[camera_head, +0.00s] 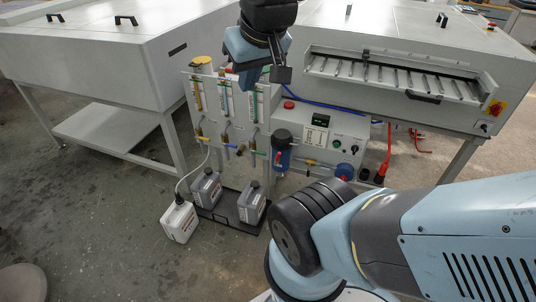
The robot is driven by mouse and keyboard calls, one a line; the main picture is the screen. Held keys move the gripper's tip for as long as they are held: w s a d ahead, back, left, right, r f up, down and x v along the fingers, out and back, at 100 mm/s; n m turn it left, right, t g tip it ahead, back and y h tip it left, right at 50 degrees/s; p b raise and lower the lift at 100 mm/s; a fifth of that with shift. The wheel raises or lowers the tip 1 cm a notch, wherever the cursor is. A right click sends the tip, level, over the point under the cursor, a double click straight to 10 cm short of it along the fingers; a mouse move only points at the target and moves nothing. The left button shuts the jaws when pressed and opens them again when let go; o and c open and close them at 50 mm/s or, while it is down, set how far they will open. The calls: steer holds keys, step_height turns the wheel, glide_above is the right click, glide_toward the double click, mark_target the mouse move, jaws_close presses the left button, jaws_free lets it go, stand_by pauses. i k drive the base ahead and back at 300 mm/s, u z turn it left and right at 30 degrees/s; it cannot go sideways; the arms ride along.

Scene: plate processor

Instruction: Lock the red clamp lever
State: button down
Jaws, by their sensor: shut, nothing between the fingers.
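I cannot clearly make out a red clamp lever in the head view. Small red parts show on and beside the grey fluid panel (262,160): a round red cap (288,105) on its top and an upright red fitting (379,172) at its right end. I cannot tell whether either is the lever. My gripper (281,74) is shut and empty at the top centre, pointing down in front of the panel's upper edge. It appears apart from the panel and hides part of what is behind it.
Large white processor cabinets (120,45) stand left and right behind the panel. Grey canisters (205,188) stand in a black tray (222,207), with a white canister (179,222) beside it. A roller tray (395,75) juts out at right.

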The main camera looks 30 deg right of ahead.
mark_target(279, 153)
steer(key=u, duration=0.7)
steer(key=i, duration=0.55)
steer(key=z, duration=1.35)
steer(key=i, duration=0.5)
steer(key=u, duration=0.2)
steer(key=k, duration=0.5)
steer(key=z, duration=0.15)
